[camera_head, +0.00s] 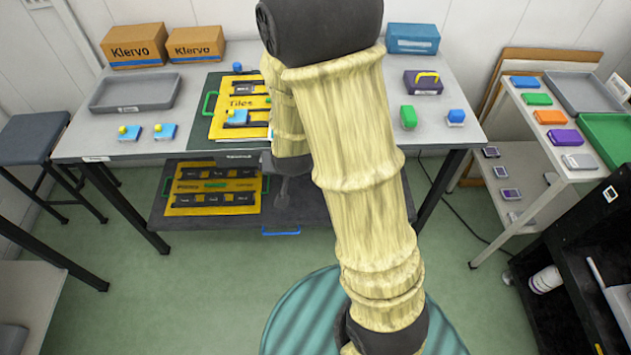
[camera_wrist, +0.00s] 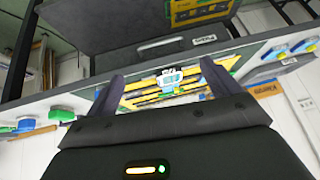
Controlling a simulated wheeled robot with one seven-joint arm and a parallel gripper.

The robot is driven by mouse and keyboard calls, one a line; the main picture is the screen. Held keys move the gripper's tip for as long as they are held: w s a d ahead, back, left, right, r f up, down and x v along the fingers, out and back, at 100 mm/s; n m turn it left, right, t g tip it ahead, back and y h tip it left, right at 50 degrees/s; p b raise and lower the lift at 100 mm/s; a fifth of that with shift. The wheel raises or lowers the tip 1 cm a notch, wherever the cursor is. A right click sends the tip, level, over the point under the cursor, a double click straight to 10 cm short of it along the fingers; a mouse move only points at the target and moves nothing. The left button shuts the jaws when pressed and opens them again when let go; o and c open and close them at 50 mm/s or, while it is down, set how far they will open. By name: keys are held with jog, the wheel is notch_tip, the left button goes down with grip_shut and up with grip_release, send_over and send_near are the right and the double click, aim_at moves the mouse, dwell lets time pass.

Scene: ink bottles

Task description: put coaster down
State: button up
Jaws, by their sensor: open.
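Two light-blue coasters (camera_head: 129,134) (camera_head: 166,133) lie on the grey table at the left, each bearing a small yellow-topped piece. Another light-blue coaster (camera_head: 236,119) lies on the yellow "Tiles" board (camera_head: 225,129), with a small blue piece beside or on it. In the wrist view my gripper (camera_wrist: 165,88) is open, its two dark fingers apart. Between them, farther off, shows a small pale-blue and white item (camera_wrist: 171,78) over the yellow board; I cannot tell if it is that coaster. In the head view my arm hides the gripper's fingers and the board's right part.
A grey tray (camera_head: 135,93) and two Klervo boxes (camera_head: 135,46) stand at the table's left. Green (camera_head: 408,117) and blue (camera_head: 455,117) bottles and a purple box (camera_head: 423,83) stand at its right. A second yellow board (camera_head: 214,190) lies on the lower shelf.

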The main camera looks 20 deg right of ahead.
jog(key=s+d+r+n+g, duration=0.3)
jog(key=s+r, duration=0.4)
jog(key=s, duration=0.5)
jog(key=shift+g+y, duration=0.3)
jog(key=shift+g, duration=0.3)
jog(key=shift+c, duration=0.4)
